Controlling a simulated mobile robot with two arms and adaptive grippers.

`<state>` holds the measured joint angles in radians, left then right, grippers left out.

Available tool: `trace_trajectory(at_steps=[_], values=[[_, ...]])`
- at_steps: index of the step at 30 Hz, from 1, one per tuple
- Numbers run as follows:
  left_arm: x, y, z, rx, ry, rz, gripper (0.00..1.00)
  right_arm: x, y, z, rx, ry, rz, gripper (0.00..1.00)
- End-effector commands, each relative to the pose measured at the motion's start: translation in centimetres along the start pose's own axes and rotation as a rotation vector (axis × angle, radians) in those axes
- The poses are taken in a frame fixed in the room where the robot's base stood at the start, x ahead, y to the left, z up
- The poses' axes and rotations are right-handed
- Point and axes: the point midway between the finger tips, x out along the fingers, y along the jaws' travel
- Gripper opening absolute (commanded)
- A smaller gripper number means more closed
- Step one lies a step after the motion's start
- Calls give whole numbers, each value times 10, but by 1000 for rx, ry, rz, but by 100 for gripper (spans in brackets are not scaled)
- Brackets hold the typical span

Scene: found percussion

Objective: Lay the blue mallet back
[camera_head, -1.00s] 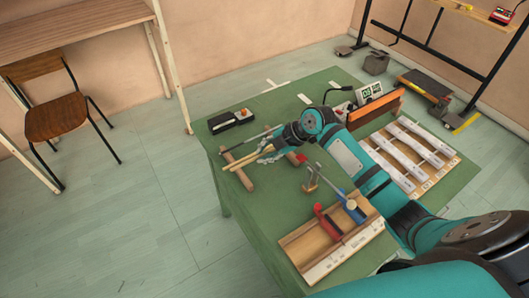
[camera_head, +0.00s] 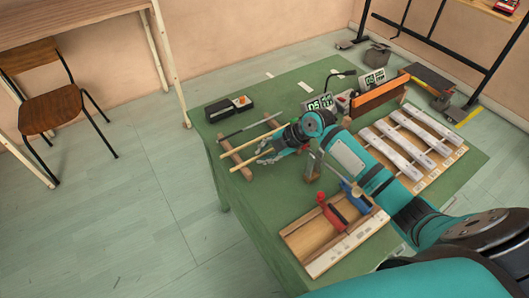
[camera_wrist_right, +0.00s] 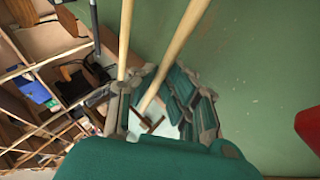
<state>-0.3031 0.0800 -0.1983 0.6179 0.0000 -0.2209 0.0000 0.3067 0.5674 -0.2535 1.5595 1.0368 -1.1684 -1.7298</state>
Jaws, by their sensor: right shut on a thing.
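My right gripper (camera_head: 270,153) is at the rack on the green table, its fingers closed round a pale wooden handle (camera_head: 250,160). I take this for the blue mallet; its head is hidden behind my gripper and arm. The handle also shows between the fingers in the right wrist view (camera_wrist_right: 172,55). The rack has two wooden bars, one near (camera_head: 237,165) and one farther back (camera_head: 272,121). A second wooden handle (camera_head: 252,142) and a dark rod (camera_head: 240,132) lie across the bars, beside the held handle. The held handle is over the near bar; contact is unclear. My left gripper is out of view.
White bars (camera_head: 418,150) lie on a frame at right. A black box (camera_head: 228,109) stands behind the rack. The table's left edge is close.

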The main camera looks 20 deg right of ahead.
Motion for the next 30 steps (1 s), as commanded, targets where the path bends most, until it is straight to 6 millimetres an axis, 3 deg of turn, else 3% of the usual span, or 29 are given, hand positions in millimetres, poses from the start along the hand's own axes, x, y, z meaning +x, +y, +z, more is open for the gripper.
trace_trajectory(at_steps=[23, 24, 30], values=[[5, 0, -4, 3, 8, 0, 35, 5, -3, 2, 0, 0, 0, 0], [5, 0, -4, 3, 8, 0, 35, 5, -3, 2, 0, 0, 0, 11], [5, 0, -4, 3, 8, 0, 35, 5, -3, 2, 0, 0, 0, 37]])
